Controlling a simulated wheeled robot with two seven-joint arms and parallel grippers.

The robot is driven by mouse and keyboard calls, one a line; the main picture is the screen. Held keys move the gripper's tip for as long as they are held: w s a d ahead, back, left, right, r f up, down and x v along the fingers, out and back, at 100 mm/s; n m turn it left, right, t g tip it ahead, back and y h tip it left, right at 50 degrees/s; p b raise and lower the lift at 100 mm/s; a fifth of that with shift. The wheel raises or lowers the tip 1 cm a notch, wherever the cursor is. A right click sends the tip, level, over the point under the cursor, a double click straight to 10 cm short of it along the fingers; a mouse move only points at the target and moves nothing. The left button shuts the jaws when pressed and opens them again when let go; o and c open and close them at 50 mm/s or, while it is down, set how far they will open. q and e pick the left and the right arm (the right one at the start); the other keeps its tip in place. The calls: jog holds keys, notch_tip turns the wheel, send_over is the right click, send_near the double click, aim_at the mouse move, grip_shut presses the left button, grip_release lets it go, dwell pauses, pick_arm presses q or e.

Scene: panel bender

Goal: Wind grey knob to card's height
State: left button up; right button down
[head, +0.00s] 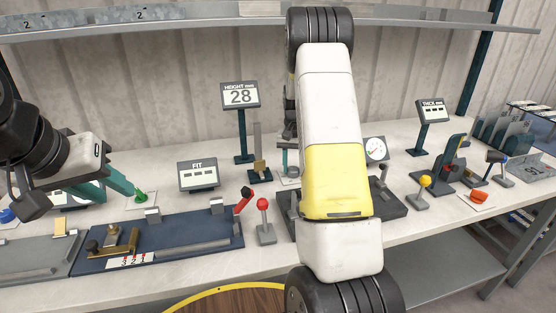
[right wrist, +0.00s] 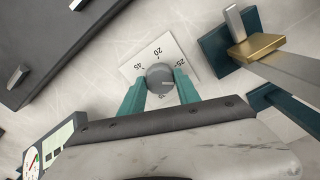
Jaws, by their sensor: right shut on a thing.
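The grey knob (right wrist: 160,77) sits on a white dial plate (right wrist: 143,62) with printed numbers, 20 and 25 among them. My right gripper (right wrist: 161,88) is shut on the knob, one teal finger on each side. In the head view my right arm hides most of the knob and gripper. The height display (head: 240,95) reads 28.
A FIT display (head: 198,175), a red-knobbed lever (head: 264,218) and the blue fixture (head: 170,240) stand on the bench. A brass-bodied post (right wrist: 255,47) is close to the right gripper. A round gauge (head: 376,149) stands right of my arm.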

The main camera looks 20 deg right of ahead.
aim_at(293, 168)
dwell(0.3)
jog(key=c, duration=0.9)
grip_release()
notch_tip(293, 168, up, 7)
jog(key=shift+f, duration=0.1)
jog(key=shift+r, duration=0.5)
